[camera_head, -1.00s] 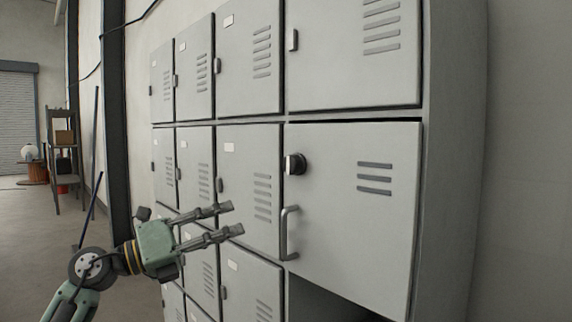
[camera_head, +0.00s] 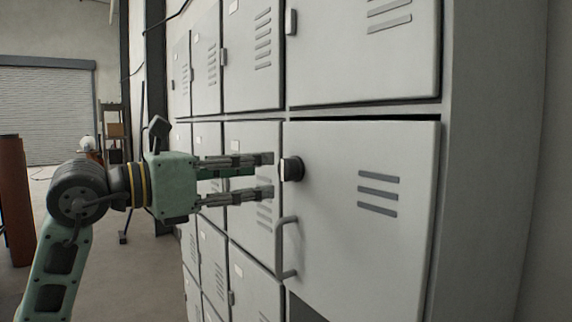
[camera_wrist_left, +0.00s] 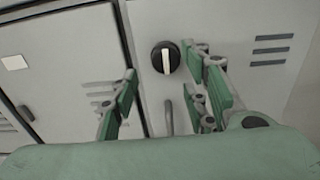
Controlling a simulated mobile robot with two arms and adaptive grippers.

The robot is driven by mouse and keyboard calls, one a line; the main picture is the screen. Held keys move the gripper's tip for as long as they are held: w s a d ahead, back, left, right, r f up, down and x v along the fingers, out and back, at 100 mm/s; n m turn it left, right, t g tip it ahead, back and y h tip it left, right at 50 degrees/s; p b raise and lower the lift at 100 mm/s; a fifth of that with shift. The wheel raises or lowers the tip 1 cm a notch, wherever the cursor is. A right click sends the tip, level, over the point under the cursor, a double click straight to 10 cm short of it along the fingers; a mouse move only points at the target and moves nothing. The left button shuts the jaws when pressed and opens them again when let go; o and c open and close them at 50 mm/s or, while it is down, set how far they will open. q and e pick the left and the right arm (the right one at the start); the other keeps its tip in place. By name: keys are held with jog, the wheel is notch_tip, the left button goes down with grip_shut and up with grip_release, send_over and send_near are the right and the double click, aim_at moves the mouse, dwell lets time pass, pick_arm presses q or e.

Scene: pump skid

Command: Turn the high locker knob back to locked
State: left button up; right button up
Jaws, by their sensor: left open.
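The locker knob (camera_head: 291,169) is a round black knob with a pale bar, on the upper left of a grey locker door (camera_head: 340,235). In the left wrist view the knob (camera_wrist_left: 166,57) shows its pale bar standing about upright. My left gripper (camera_head: 270,176) is open and empty, its fingers pointing right toward the knob. In the head view its fingertips end just left of the knob. In the wrist view the knob lies between the two fingers (camera_wrist_left: 160,95), nearer the right one, beyond their tips. My right gripper is in no view.
A vertical bar handle (camera_head: 287,248) sticks out from the door below the knob. Other grey lockers (camera_head: 250,70) with vents and small latches stand above and to the left. Open floor lies at the left, with a shutter door (camera_head: 47,110) behind.

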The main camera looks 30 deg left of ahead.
aim_at(281, 168)
pick_arm(q)
jog(key=shift+w+d+r+p, duration=0.2)
jog(key=shift+w+d+p, duration=0.05)
jog(key=shift+w+p, duration=0.25)
jog(key=shift+w+d+r+p, duration=0.15)
jog(key=shift+w+d+p, duration=0.15)
jog(key=shift+w, duration=0.3)
jog(key=p+x, duration=0.1)
jog(key=x, duration=0.1)
jog(key=shift+w+f, duration=0.15)
jog(key=shift+w, duration=0.1)
jog(key=shift+w+d+f, duration=0.1)
jog(key=shift+w+d, duration=0.05)
jog(key=shift+w, duration=0.2)
jog(key=c, duration=1)
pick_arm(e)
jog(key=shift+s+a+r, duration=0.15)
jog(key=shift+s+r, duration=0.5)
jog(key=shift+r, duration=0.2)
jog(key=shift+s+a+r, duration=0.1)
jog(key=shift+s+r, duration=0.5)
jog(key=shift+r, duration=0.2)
